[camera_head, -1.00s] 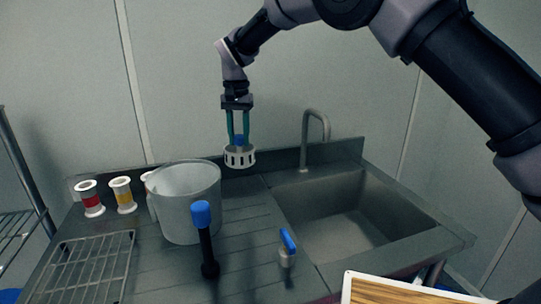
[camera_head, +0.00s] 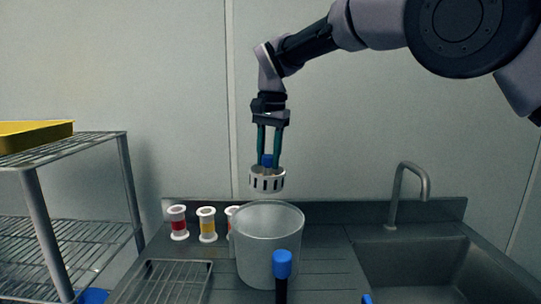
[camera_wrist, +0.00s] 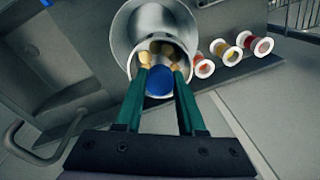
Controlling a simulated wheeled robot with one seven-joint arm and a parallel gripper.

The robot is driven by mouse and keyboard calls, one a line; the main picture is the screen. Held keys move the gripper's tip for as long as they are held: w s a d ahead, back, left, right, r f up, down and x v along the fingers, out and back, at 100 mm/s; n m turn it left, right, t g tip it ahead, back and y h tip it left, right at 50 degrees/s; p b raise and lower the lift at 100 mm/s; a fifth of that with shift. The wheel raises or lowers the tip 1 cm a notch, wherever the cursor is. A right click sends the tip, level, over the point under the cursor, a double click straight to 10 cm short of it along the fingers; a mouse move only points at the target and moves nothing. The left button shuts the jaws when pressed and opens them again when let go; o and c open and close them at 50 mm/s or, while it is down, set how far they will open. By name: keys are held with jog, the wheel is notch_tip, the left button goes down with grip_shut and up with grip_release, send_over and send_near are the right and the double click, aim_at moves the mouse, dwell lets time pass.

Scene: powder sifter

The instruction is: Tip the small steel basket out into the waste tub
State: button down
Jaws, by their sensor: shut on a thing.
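The small steel basket (camera_head: 267,181) is a slotted metal cup with a blue knob (camera_head: 267,160). My gripper (camera_head: 267,163) is shut on the blue knob and holds the basket upright, just above the rim of the large grey tub (camera_head: 268,243), probably the waste tub. In the wrist view the basket (camera_wrist: 188,58) holds several tan and brown lumps around the blue knob (camera_wrist: 160,82). The tub (camera_wrist: 126,30) shows behind and beyond it.
Red and yellow banded spools (camera_head: 178,222) stand left of the tub, with another partly behind it. A wire rack (camera_head: 172,280) lies front left. A blue-topped post (camera_head: 282,264) stands in front of the tub. The sink and tap (camera_head: 408,190) are at right, a shelf (camera_head: 75,235) at left.

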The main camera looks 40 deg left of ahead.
aim_at(281, 178)
jog(key=d+f+y, duration=0.1)
jog(key=y, duration=0.1)
jog(key=d+f+y, duration=0.1)
jog(key=y, duration=0.1)
jog(key=d+f+y, duration=0.1)
jog(key=f, duration=0.1)
jog(key=shift+s+f+t+y, duration=0.1)
jog(key=shift+t+y, duration=0.2)
jog(key=shift+y, duration=0.1)
jog(key=shift+d+f+y, duration=0.15)
jog(key=shift+f+y, duration=0.1)
jog(key=shift+y, duration=0.35)
jog(key=shift+f, duration=0.3)
jog(key=shift+d+y, duration=0.1)
jog(key=shift+y, duration=0.4)
